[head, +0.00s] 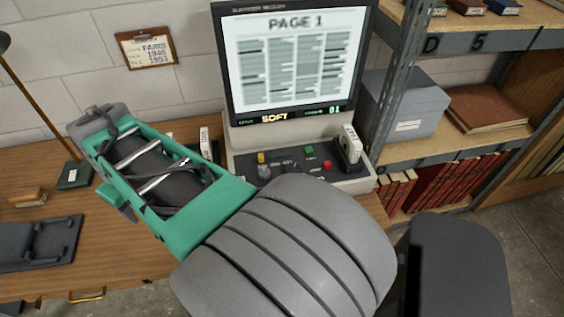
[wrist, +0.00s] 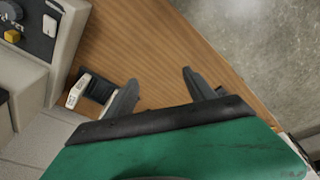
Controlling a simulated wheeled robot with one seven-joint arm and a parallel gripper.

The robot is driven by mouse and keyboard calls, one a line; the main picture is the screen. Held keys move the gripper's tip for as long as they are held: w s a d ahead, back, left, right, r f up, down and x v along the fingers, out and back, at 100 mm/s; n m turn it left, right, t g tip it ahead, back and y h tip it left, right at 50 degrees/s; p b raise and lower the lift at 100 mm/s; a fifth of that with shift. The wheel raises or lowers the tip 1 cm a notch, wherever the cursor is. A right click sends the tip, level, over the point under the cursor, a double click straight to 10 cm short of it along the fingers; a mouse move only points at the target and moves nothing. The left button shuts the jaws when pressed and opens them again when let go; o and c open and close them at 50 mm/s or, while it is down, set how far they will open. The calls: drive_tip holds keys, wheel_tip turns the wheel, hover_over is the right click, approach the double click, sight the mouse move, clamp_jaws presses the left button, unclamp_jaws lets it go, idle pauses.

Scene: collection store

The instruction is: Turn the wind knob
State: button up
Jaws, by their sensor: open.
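The reader (head: 235,150) stands on the desk with a lit screen (head: 295,65) reading PAGE 1, SOFT and 01. Its dark control panel carries a yellow knob (head: 261,157), a dark round knob (head: 264,172), a green button (head: 309,149) and a red button (head: 327,165). I cannot read which knob is the wind knob. In the wrist view, the yellow knob (wrist: 12,36) and dark knob (wrist: 10,10) show at the upper left. My arm hides the gripper in the head view.
A white box (head: 205,143) stands left of the reader; another (head: 350,145) sits at the panel's right end. A white-and-dark item (wrist: 92,88) lies near my left finger. A shelf (head: 440,150) with a grey box and red books stands right. A lamp (head: 74,175) stands left.

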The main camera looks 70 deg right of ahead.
drive_tip(key=s+d+m+g, duration=0.1)
drive_tip(key=s+d, duration=0.2)
drive_tip(key=d, duration=0.5)
drive_tip(key=s+d+m, duration=0.1)
drive_tip(key=s+d, duration=0.2)
drive_tip(key=d, duration=0.4)
drive_tip(key=m+g+y, duration=0.1)
drive_tip(key=m, duration=0.1)
hover_over(293, 166)
drive_tip(key=f, duration=0.2)
drive_tip(key=a+f, duration=0.1)
drive_tip(key=shift+s+f, duration=0.25)
drive_tip(key=shift+f, duration=0.05)
wheel_tip(293, 166, down, 7)
drive_tip(key=shift+r+p, duration=0.15)
drive_tip(key=shift+p, duration=0.25)
drive_tip(key=shift+f, duration=0.4)
drive_tip(key=c, duration=1.4)
